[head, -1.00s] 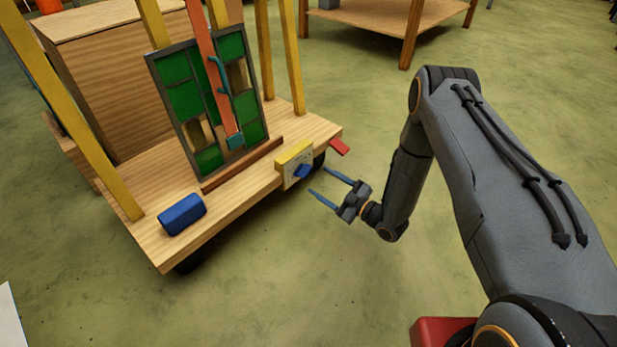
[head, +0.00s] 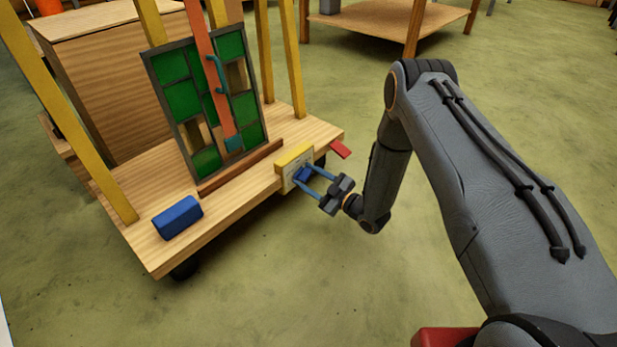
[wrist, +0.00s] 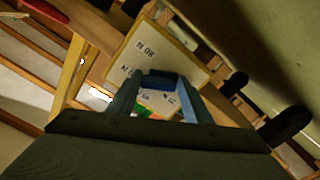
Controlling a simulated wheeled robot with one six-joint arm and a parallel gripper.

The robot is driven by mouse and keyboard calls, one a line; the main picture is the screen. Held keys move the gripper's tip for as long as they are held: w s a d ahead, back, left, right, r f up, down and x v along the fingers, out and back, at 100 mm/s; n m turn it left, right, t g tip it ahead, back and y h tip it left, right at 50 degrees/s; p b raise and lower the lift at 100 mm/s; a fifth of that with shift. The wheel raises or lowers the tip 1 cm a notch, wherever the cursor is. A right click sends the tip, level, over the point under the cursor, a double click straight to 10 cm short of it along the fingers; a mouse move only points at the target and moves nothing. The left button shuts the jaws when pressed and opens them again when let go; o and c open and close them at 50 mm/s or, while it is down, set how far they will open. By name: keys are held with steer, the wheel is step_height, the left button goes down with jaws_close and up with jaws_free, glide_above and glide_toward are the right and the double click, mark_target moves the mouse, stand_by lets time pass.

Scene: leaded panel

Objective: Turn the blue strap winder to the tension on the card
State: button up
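The blue strap winder (head: 302,174) sits on a pale, yellow-edged plate (head: 284,180) at the cart's front edge. In the wrist view the winder (wrist: 162,80) lies between my fingertips, in front of the plate (wrist: 135,55), which carries small dark labels, partly hidden and too small to read fully. My gripper (head: 302,175) has its two blue fingers on either side of the winder, seemingly touching its ends; the wrist view shows the fingers (wrist: 162,88) too. A green leaded panel (head: 183,102) stands upright on the cart, with an orange-red strap (head: 206,60) down its front.
A blue block (head: 178,217) lies on the cart deck (head: 150,250) at left. A red tab (head: 341,149) sticks out beside the plate. Yellow posts (head: 85,150) rise from the deck. A wooden table (head: 390,25) stands behind. The floor in front is clear.

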steer(key=shift+w+d+r, duration=0.1)
steer(key=shift+c, duration=0.8)
steer(key=shift+m, duration=0.3)
steer(key=m+p, duration=0.1)
steer(key=m, duration=0.1)
steer(key=m+p, duration=0.2)
steer(key=shift+w+d+r+m, duration=0.1)
steer(key=shift+d+m, duration=0.1)
steer(key=shift+m, duration=0.1)
steer(key=m+p, duration=0.1)
steer(key=m, duration=0.2)
steer(key=shift+m, duration=0.3)
steer(key=shift+m+p, duration=0.3)
steer(key=shift+m, duration=1.2)
